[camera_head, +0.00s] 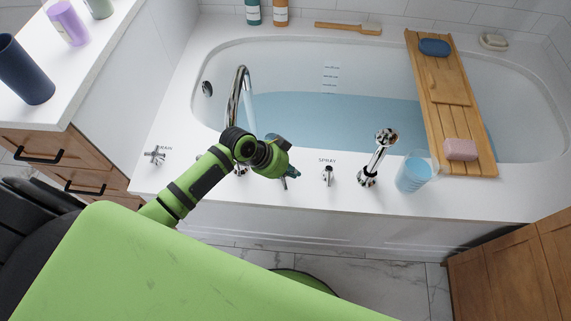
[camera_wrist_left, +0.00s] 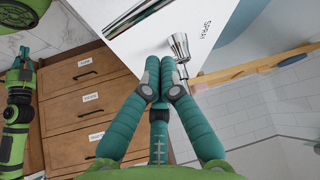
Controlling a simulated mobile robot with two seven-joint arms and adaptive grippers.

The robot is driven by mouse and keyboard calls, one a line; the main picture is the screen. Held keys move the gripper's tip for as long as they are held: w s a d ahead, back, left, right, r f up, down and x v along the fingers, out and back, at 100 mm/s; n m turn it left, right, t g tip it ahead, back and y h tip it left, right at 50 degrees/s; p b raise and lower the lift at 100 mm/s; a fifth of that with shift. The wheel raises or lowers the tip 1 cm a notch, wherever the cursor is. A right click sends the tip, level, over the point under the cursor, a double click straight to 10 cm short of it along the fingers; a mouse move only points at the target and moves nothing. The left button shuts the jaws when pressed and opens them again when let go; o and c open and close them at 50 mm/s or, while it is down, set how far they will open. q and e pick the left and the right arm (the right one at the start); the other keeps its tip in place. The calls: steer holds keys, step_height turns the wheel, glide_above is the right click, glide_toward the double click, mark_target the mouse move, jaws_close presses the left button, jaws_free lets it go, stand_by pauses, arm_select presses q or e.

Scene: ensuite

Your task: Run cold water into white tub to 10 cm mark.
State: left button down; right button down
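The white tub (camera_head: 270,52) holds blue water (camera_head: 350,115). The water's far edge lies about at the lowest visible printed mark (camera_head: 329,92); the mark text is too small to read. The chrome spout (camera_head: 236,95) arches over the left end, with a pale stream falling from it. My left gripper (camera_head: 287,174) is over the front rim, left of the spray handle (camera_head: 328,175). In the left wrist view its teal fingers (camera_wrist_left: 159,78) are together, beside a chrome handle (camera_wrist_left: 180,46) near the SPRAY label. My arm partly hides the other tap handles.
A drain handle (camera_head: 155,155) is at the rim's left. A hand shower (camera_head: 378,155) and a cup of blue liquid (camera_head: 413,173) stand to the right. A wooden bath tray (camera_head: 445,80) spans the tub with a pink soap block (camera_head: 460,149). A drawer cabinet (camera_head: 40,150) is at left.

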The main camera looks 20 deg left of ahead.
arm_select(q)
steer(key=x, duration=0.4)
steer(key=shift+w+d+f, duration=0.1)
steer(key=shift+d+f, duration=0.05)
steer(key=shift+f, duration=0.3)
steer(key=s+a, duration=0.1)
steer(key=s+a+r+p, duration=0.1)
steer(key=a, duration=0.1)
steer(key=shift+f, duration=0.1)
